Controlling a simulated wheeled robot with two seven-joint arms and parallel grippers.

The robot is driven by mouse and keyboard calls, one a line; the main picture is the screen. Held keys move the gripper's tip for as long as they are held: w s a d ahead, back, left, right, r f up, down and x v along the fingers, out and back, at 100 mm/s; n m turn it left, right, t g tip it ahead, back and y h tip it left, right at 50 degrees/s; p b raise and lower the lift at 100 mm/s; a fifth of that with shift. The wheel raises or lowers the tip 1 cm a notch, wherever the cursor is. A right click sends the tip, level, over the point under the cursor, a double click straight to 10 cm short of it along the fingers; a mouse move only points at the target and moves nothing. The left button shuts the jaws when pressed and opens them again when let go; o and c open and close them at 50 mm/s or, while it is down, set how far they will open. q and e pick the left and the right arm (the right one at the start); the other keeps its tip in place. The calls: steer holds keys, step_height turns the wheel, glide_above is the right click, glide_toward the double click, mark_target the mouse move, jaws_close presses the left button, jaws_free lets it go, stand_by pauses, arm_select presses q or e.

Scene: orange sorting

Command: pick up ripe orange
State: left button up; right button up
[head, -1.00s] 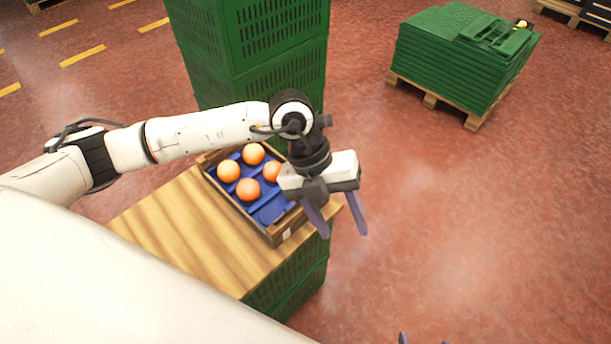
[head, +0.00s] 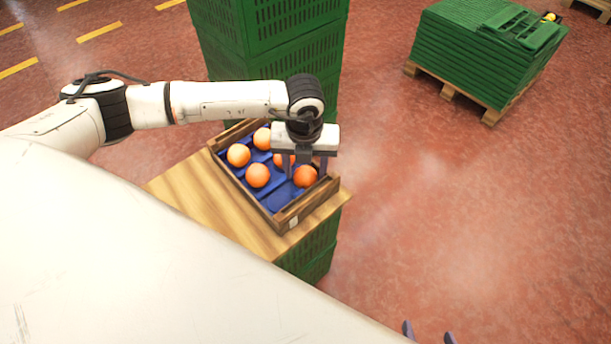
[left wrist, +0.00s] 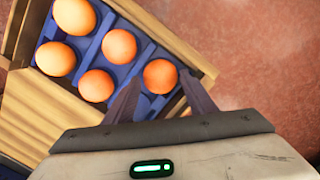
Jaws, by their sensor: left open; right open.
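Several oranges lie in a wooden crate (head: 237,185) with a blue divided liner. The deepest-coloured orange (head: 305,177) sits near the crate's right side; it also shows in the left wrist view (left wrist: 160,77). Paler oranges (head: 238,155) lie to its left and behind. My left gripper (head: 306,167) is open over the crate, pointing down. In the left wrist view its fingertips (left wrist: 161,79) are on either side of the deep-coloured orange; I cannot tell whether they touch it. My right gripper (head: 428,332) shows only its fingertips at the bottom edge, apart and away from the crate.
The crate stands on a wooden tabletop (head: 190,198) above green crates. A tall green crate stack (head: 270,50) rises just behind it. Another green stack (head: 480,55) on a pallet is at the upper right. The red floor to the right is clear.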

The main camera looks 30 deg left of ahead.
arm_select(q)
steer(key=shift+f, duration=0.75)
steer(key=shift+w+r, duration=0.1)
steer(key=c, duration=0.7)
